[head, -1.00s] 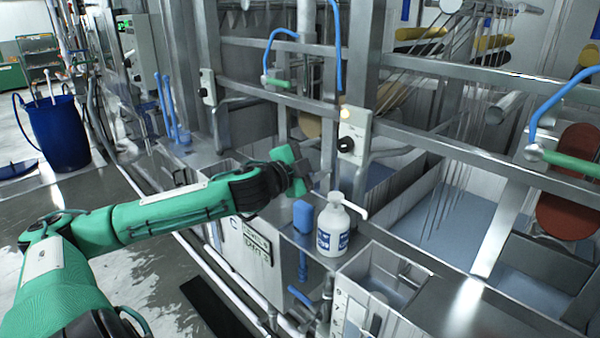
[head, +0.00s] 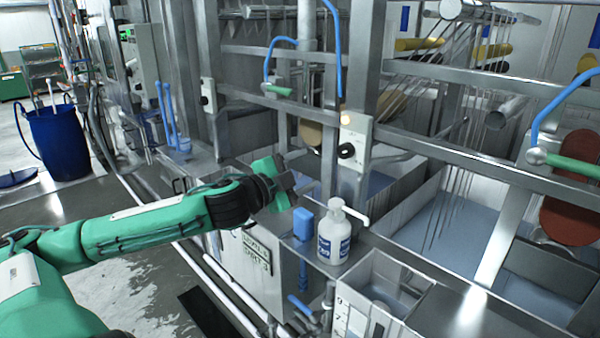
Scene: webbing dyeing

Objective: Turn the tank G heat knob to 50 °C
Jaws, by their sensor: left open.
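A pale control box (head: 355,138) with a black round knob (head: 346,150) and a small lit lamp above it is mounted on the metal frame at picture centre. A second pale box (head: 208,95) with a black knob sits on the frame further left. I cannot read a tank letter or temperature scale on either. My left gripper (head: 288,183) is open and empty, below and left of the central box, apart from its knob. Its jaws are partly hidden by its own body. My right gripper is not in view.
Metal rails (head: 450,150) cross in front of the tanks. A blue barrel (head: 58,140) stands at far left.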

